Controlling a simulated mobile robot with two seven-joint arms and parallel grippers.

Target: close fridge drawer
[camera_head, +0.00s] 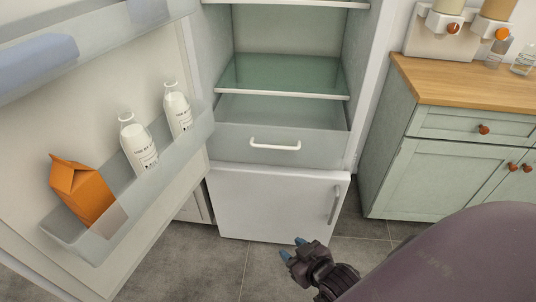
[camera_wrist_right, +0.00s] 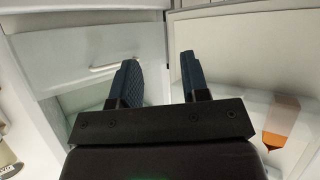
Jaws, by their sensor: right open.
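The fridge drawer (camera_head: 225,139) is a pale, see-through bin with a white bar handle (camera_head: 275,146). It sits low in the open fridge, and its inside shows from above below the glass shelf. It seems to stand out somewhat, but how far is hard to tell. Its front (camera_wrist_right: 65,50) and handle (camera_wrist_right: 113,64) also show in the right wrist view, beyond the fingers. My right gripper (camera_head: 292,248) is open and empty, in front of and below the drawer, apart from it. It shows large in the right wrist view (camera_wrist_right: 163,80). My left gripper is not in view.
The fridge door (camera_head: 35,130) stands open at the left, its bin (camera_head: 120,190) holding an orange carton (camera_head: 82,190) and two white bottles. A white lower door (camera_head: 275,205) is under the drawer. A green cabinet (camera_head: 430,175) stands right. Grey floor lies in front.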

